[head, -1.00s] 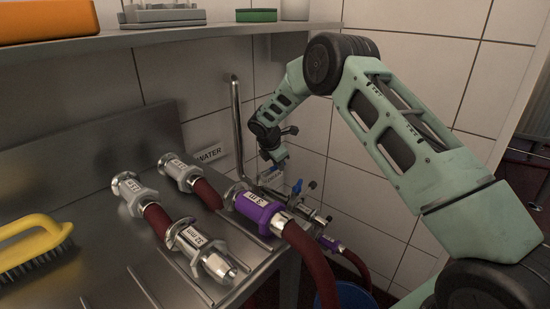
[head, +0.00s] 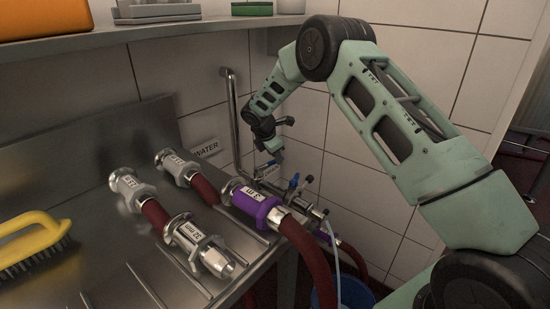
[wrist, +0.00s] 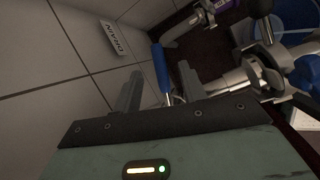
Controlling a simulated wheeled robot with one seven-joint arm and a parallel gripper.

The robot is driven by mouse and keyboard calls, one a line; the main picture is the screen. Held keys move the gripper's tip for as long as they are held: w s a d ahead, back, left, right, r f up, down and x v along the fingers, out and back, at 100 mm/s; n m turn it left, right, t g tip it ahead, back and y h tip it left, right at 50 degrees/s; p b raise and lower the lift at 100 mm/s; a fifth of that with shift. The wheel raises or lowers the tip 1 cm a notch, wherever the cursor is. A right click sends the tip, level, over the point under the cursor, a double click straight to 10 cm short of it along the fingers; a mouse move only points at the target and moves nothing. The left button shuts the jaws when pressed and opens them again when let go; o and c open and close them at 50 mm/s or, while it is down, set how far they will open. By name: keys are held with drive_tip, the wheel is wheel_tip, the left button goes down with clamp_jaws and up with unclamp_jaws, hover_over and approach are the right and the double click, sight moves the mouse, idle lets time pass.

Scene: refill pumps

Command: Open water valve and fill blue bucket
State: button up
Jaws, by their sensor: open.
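The blue valve lever (head: 294,181) sits on the metal pipework at the wall, beyond the counter's right end. In the wrist view the lever (wrist: 160,68) shows between my two fingers, seemingly a little beyond them; contact cannot be told. My gripper (head: 277,159) is open, just above and left of the lever in the head view. A thin pale stream of water (head: 334,258) falls from the pipework towards the blue bucket (head: 325,298) on the floor. The bucket is partly hidden by hoses; its water level is not visible. It also shows in the wrist view (wrist: 297,17).
A steel counter (head: 95,235) holds hose couplings, including a purple one (head: 254,203), and a yellow brush (head: 32,240). A red hose (head: 307,258) hangs beside the bucket. A wall shelf (head: 160,30) runs above.

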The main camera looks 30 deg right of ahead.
drive_tip(key=v, duration=0.9)
drive_tip(key=shift+a+r, duration=0.15)
drive_tip(key=shift+r, duration=0.15)
drive_tip(key=shift+c, duration=0.2)
idle(2.7)
